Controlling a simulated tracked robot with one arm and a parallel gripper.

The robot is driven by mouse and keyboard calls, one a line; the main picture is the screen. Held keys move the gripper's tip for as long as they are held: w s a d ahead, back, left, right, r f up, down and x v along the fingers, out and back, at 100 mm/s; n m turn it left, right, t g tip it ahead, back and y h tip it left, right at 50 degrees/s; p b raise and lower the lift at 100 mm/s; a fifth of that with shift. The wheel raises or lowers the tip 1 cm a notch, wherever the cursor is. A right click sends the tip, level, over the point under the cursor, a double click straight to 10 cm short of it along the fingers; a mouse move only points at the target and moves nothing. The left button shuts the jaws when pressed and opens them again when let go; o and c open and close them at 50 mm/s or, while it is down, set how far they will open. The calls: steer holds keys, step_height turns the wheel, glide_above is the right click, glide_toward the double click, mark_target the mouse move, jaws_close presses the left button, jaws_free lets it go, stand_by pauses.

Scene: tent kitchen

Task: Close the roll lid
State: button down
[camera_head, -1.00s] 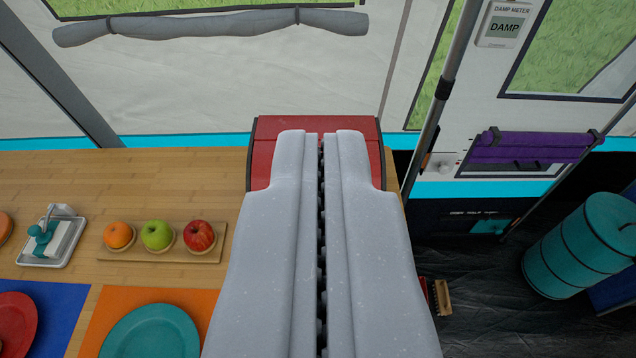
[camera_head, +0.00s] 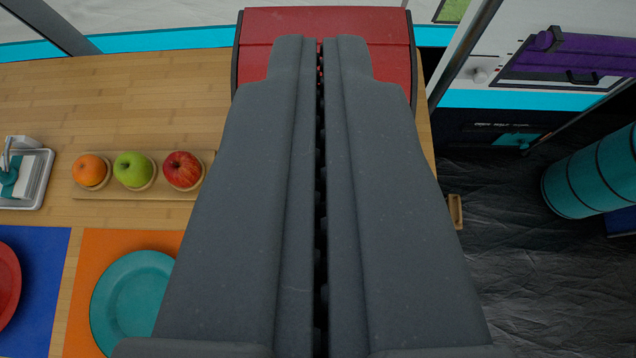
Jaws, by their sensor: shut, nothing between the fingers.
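A red box with dark side edges (camera_head: 330,22) stands at the back right of the wooden table. Its red slatted top looks like the roll lid. My gripper (camera_head: 320,42) is shut and empty, its two grey fingers side by side with a narrow gap. The fingertips overlap the red surface in the picture; I cannot tell whether they touch it. The fingers hide the middle and lower part of the box, so I cannot see how far the lid is open.
A wooden board (camera_head: 125,193) holds an orange, a green apple and a red apple left of my gripper. A teal plate (camera_head: 135,300) lies on an orange mat. A metal tray (camera_head: 38,185) is at far left.

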steer(key=w+f+g+p, duration=0.1)
steer(key=w+f, duration=0.4)
steer(key=f, duration=0.6)
steer(key=w+f+g, duration=0.3)
steer(key=w+f, duration=0.2)
steer(key=f, duration=0.6)
steer(key=w+f+g+p, duration=0.1)
steer(key=w+f, duration=0.4)
steer(key=f, duration=0.6)
steer(key=shift+a+f+g+p, duration=0.25)
steer(key=shift+f+g+p, duration=0.05)
steer(key=shift+g, duration=0.4)
steer(key=f, duration=0.1)
steer(key=f+b, duration=0.1)
steer(key=f, duration=0.2)
steer(key=shift+s, duration=0.25)
